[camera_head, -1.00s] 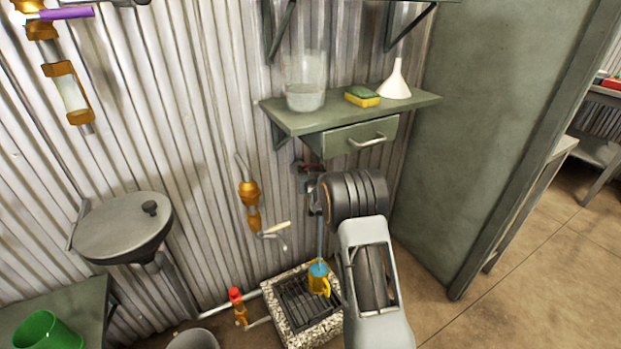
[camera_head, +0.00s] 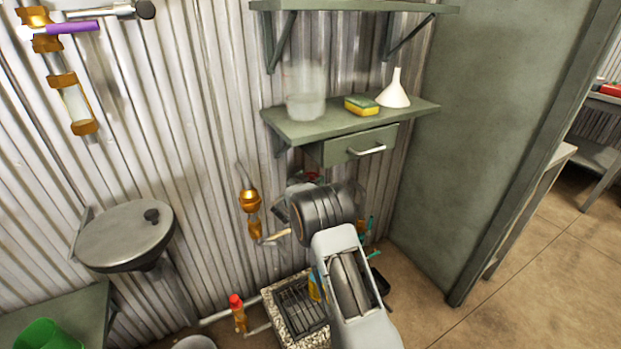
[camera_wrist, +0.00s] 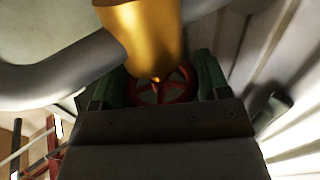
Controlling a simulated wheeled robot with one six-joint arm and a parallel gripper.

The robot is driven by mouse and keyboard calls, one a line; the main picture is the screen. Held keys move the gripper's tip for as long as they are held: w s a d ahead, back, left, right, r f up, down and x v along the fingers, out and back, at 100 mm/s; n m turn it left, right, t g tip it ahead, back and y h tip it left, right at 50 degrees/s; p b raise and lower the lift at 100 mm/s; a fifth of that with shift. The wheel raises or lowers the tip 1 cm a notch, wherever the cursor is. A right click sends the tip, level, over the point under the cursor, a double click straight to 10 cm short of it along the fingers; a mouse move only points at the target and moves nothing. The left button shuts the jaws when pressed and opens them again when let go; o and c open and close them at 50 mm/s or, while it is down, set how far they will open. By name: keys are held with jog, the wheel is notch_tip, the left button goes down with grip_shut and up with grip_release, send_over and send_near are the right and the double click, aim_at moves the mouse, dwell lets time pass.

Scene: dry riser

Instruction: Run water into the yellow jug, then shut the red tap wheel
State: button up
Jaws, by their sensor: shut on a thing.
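The yellow jug (camera_head: 314,290) stands on the drain grate in the head view. Most of it is hidden behind my arm, with a strip of yellow and blue showing. The red tap wheel (camera_wrist: 160,92) shows in the wrist view below a brass tap body (camera_wrist: 145,35). My gripper (camera_wrist: 158,82) is shut on the wheel, with a green finger at each side of it. In the head view my wrist hides the grip. I cannot see there whether water runs into the jug.
The drain grate (camera_head: 292,303) has a speckled stone rim. A red-topped brass valve (camera_head: 238,312) stands left of it. A shelf (camera_head: 300,128) with a clear jar (camera_head: 305,100), sponge (camera_head: 361,105) and white funnel (camera_head: 394,92) hangs above. Floor at the right is clear.

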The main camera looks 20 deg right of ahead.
jog(key=shift+r, duration=0.1)
dwell(0.3)
jog(key=o, duration=0.9)
jog(key=p+v, duration=0.1)
jog(key=v, duration=1.2)
jog(key=shift+s+a+p, duration=0.25)
jog(key=shift+a+p, duration=0.05)
jog(key=shift+p, duration=0.1)
